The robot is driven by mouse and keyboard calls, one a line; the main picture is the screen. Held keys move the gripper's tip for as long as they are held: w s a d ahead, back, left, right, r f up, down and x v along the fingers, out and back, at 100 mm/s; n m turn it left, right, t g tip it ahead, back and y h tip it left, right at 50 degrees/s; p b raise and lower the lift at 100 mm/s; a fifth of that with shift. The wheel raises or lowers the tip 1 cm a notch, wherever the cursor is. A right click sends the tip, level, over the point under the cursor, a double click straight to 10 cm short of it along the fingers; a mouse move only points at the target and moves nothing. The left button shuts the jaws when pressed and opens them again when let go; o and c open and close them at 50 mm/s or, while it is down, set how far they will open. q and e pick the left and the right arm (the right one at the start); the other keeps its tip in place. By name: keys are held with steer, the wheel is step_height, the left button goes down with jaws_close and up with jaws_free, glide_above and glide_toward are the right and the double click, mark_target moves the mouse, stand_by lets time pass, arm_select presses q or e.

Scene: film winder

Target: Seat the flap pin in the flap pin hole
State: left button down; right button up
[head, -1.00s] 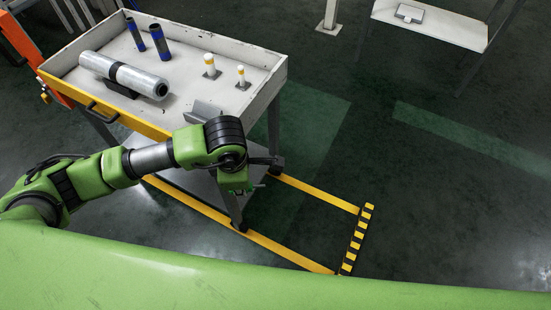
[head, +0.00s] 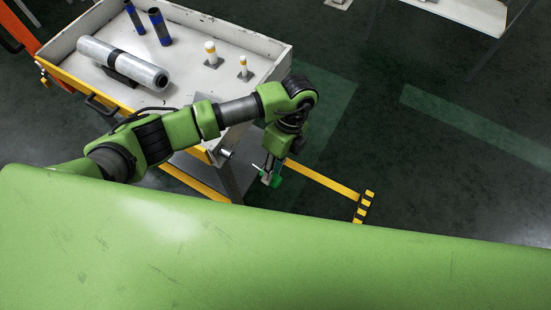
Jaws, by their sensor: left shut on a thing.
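My left gripper (head: 268,178) hangs pointing down just past the cart's near right corner, above the floor. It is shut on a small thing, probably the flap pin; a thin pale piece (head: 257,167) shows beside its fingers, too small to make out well. I cannot pick out the flap pin hole; my left arm covers part of the cart's front side. My right gripper is not in view.
The cart tray (head: 225,32) holds a wrapped roll (head: 122,62), two dark tubes with blue bands (head: 160,27), and two white-and-yellow posts (head: 211,54). A white table (head: 470,12) stands far right; the floor between is clear.

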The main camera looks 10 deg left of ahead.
arm_select(q)
steer(key=shift+d+n, duration=0.25)
steer(key=shift+n, duration=0.55)
steer(key=shift+r, duration=0.1)
steer(key=shift+a+r+p, duration=0.1)
steer(key=shift+p, duration=0.2)
steer(key=shift+w+a, duration=0.15)
steer(key=shift+a, duration=0.1)
steer(key=shift+w+a, duration=0.3)
steer(key=shift+a, duration=0.5)
steer(key=shift+w+a, duration=0.25)
steer(key=shift+a, duration=0.55)
steer(key=shift+w+a, duration=0.3)
steer(key=shift+a, duration=0.5)
steer(key=shift+p, duration=0.45)
steer(key=shift+a, duration=0.15)
steer(key=shift+w+a, duration=0.25)
steer(key=shift+a, duration=0.4)
steer(key=shift+w+a, duration=0.25)
steer(key=shift+a, duration=0.35)
